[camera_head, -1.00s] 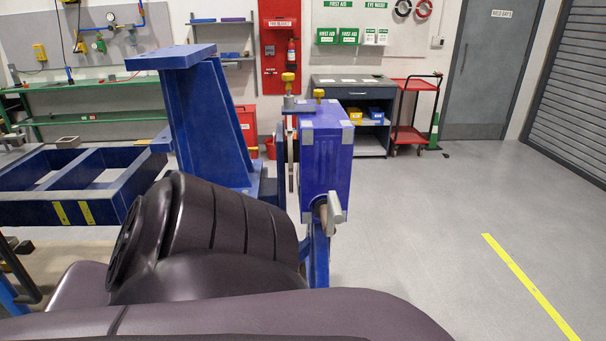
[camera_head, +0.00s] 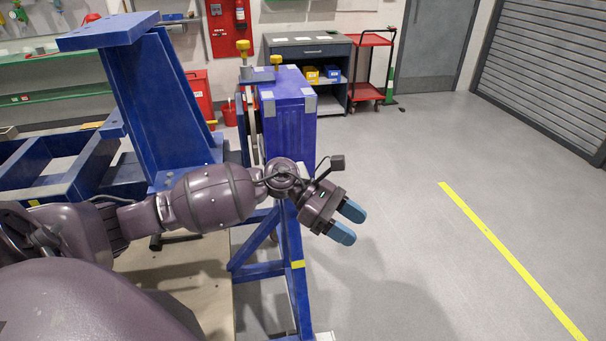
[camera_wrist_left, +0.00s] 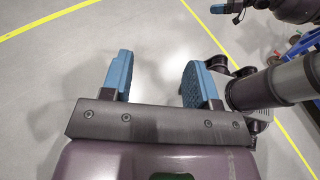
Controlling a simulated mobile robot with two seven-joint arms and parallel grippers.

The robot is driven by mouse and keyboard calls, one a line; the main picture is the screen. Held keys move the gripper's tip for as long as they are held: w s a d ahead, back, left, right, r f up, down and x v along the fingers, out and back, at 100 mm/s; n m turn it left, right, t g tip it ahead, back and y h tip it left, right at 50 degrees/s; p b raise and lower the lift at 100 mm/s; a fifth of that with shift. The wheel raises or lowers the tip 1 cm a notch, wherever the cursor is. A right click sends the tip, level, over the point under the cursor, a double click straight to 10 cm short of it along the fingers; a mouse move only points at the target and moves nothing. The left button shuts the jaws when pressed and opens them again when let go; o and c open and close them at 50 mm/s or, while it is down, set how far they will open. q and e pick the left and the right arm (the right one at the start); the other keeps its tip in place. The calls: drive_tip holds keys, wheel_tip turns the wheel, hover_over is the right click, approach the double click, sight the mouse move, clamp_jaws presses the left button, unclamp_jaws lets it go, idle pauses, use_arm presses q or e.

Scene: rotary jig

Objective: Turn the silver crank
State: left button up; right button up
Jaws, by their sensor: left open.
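The blue jig box (camera_head: 288,130) stands on a blue frame in the head view, with yellow knobs on its top. The silver crank on its near face is mostly hidden behind my left wrist; only a small pale patch shows there. My left gripper (camera_head: 348,224) is open and empty, in front of and to the right of the box, over the floor. Its two blue fingers point down and right. In the left wrist view the fingers (camera_wrist_left: 158,80) are apart with only floor between them. Part of my right gripper (camera_wrist_left: 227,8) shows at the top edge, too cropped to judge.
A tall blue bracket (camera_head: 150,100) stands left of the box. A slanted blue leg frame (camera_head: 293,265) is below my left wrist. A grey cabinet (camera_head: 308,50) and red cart (camera_head: 368,70) stand behind. The floor (camera_head: 410,240) to the right is clear, with a yellow line.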

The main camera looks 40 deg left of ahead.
use_arm(q)
drive_tip(key=w+a+r+m+y+p, duration=0.1)
drive_tip(key=w+a+r+m+y, duration=0.2)
drive_tip(key=a+r+m+y, duration=0.45)
drive_tip(key=w+a+r+m+y, duration=0.25)
drive_tip(key=a+y, duration=0.25)
drive_tip(key=a, duration=0.5)
drive_tip(key=shift+g, duration=0.4)
drive_tip(key=f, duration=0.3)
drive_tip(key=d+f, duration=0.1)
drive_tip(key=f, duration=0.2)
drive_tip(key=w+f+p, duration=0.1)
drive_tip(key=f, duration=0.2)
drive_tip(key=shift+w+d+f, duration=0.1)
drive_tip(key=shift+d, duration=0.05)
drive_tip(key=shift+w+f, duration=0.1)
drive_tip(key=shift+f, duration=0.55)
drive_tip(key=c, duration=1)
clamp_jaws()
